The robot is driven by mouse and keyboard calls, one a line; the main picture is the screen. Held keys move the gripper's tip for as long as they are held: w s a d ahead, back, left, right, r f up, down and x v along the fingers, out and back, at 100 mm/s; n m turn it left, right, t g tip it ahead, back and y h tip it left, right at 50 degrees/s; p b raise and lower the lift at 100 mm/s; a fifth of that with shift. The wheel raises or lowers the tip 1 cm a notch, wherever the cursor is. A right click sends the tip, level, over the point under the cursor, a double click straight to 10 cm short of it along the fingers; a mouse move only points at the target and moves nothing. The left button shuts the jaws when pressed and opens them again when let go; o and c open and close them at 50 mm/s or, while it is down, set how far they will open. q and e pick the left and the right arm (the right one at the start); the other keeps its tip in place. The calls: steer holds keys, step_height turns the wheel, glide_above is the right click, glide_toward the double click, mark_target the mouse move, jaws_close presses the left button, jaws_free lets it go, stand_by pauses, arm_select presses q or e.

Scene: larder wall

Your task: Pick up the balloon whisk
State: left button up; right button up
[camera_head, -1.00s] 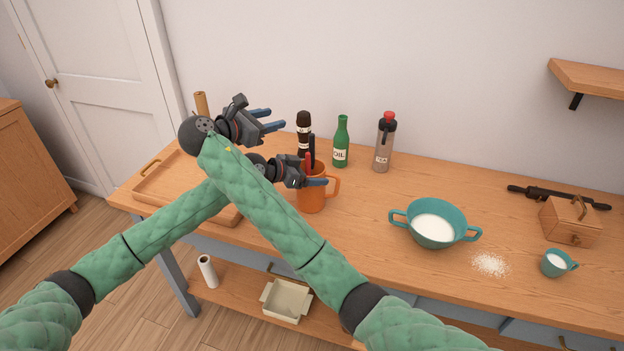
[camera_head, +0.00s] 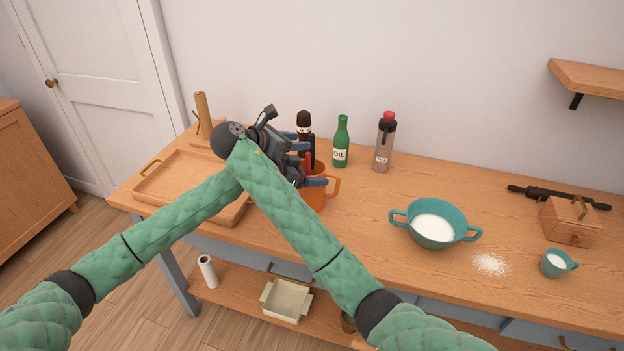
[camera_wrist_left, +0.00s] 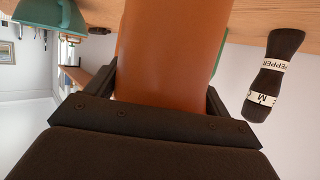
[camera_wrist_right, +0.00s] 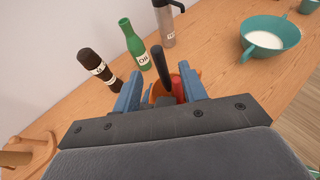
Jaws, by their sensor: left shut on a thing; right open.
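An orange handled mug (camera_head: 322,198) stands on the counter with utensils upright in it. In the right wrist view a black handle (camera_wrist_right: 160,66) and a red handle (camera_wrist_right: 177,88) rise from it. No whisk wires show, so I cannot tell which handle is the balloon whisk's. My left gripper (camera_head: 315,182) is shut on the mug, whose orange wall (camera_wrist_left: 170,50) fills the middle of the left wrist view. My right gripper (camera_head: 298,141) is open just above the mug; in the right wrist view its blue fingers (camera_wrist_right: 161,88) stand on either side of the handles.
A pepper mill (camera_head: 304,124), green oil bottle (camera_head: 341,142) and grey bottle with red top (camera_head: 384,145) stand behind the mug. A wooden tray (camera_head: 180,178) lies left. A teal bowl (camera_head: 435,224) of white contents stands right, with clear counter between it and the mug.

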steer(key=shift+f+x, duration=0.15)
steer(key=shift+x, duration=1.15)
steer(key=shift+f+x, duration=0.2)
steer(key=shift+x, duration=1.1)
steer(key=shift+a, duration=0.2)
jaws_close()
